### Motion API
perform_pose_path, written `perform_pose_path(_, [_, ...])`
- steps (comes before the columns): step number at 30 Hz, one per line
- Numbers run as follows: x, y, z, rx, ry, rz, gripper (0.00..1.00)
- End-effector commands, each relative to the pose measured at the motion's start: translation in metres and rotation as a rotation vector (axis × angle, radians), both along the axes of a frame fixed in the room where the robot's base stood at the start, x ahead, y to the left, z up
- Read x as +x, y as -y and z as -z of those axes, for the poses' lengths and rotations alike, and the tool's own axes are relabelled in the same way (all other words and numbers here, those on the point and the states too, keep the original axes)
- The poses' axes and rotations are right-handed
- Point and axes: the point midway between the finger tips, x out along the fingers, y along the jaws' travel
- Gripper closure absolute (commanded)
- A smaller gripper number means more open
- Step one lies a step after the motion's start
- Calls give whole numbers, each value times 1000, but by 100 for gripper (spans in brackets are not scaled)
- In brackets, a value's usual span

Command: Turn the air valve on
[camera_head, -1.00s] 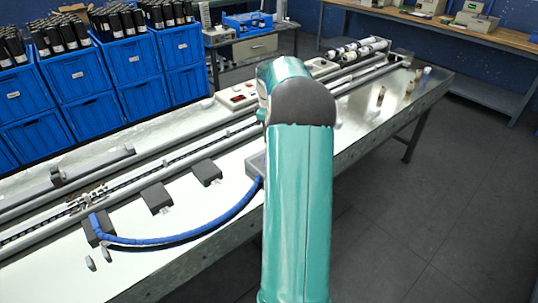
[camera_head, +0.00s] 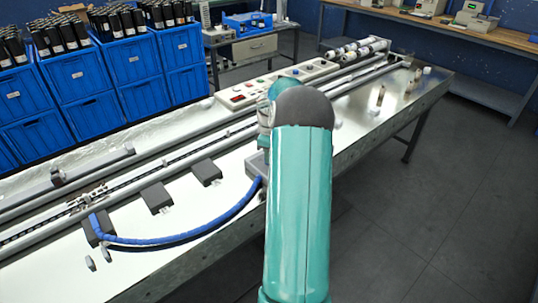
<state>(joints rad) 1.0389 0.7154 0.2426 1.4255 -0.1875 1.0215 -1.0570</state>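The air valve cannot be made out; my teal arm covers part of the table where the blue air hose (camera_head: 190,236) ends. The hose curves from a dark block (camera_head: 97,229) at the left to a grey box (camera_head: 254,166) that is partly hidden behind my arm. My arm reaches forward over the table's front edge. My gripper is hidden behind the arm, so its opening and any contact do not show.
The long metal wrapper table (camera_head: 225,190) carries rails, dark blocks (camera_head: 157,197) and a control panel (camera_head: 262,86) with buttons. Rollers (camera_head: 358,48) stand at its far end. Blue crates (camera_head: 85,77) line the back left. The floor at right is clear.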

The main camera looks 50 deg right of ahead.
Motion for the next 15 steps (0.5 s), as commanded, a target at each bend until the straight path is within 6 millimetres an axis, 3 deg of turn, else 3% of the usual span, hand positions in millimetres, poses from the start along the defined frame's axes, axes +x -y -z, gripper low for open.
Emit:
perform_pose_path(2, [0,0,0,0,0,0,100])
perform_pose_path(15, [1,0,-1,0,1,50,100])
